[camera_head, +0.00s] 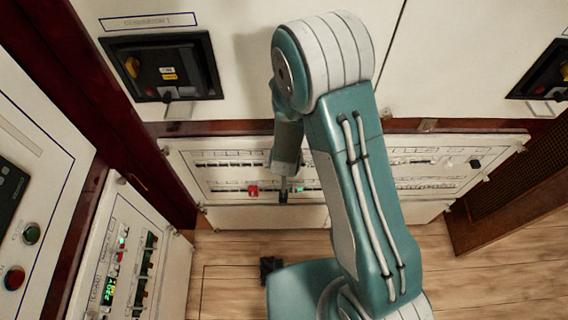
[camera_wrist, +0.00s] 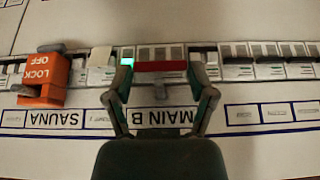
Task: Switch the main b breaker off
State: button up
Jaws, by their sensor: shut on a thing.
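The main b breaker (camera_wrist: 160,52) is in the row at the top middle of the wrist view, with a red bar across it and a lit green lamp (camera_wrist: 127,61) at its left. Its label, MAIN B (camera_wrist: 160,117), reads upside down. My gripper (camera_wrist: 162,68) has one finger on each side of this breaker and is shut on it. In the head view my gripper (camera_head: 284,192) reaches down to the low breaker panel (camera_head: 250,215). The arm hides part of that panel.
An orange LOCK OFF device (camera_wrist: 42,78) sits on the sauna breaker, left of my gripper. More breakers (camera_wrist: 265,60) run along to the right. A side panel (camera_head: 175,265) stands at the lower left, and wooden floor (camera_head: 480,270) is clear at the right.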

jog(key=shift+s+f+t, duration=0.2)
jog(key=shift+f+t, duration=0.55)
jog(key=shift+t, duration=1.2)
jog(key=shift+s+f+t, duration=0.15)
jog(key=shift+f+t, duration=0.65)
jog(key=shift+t, duration=1.2)
jog(key=shift+s+f+t, duration=0.2)
jog(key=shift+f+t, duration=0.55)
jog(key=shift+t, duration=1.2)
jog(key=o, duration=1.1)
jog(key=shift+c, duration=0.2)
jog(key=shift+a, duration=0.15)
notch_tip(320, 180, up, 10)
jog(key=shift+w+f, duration=0.1)
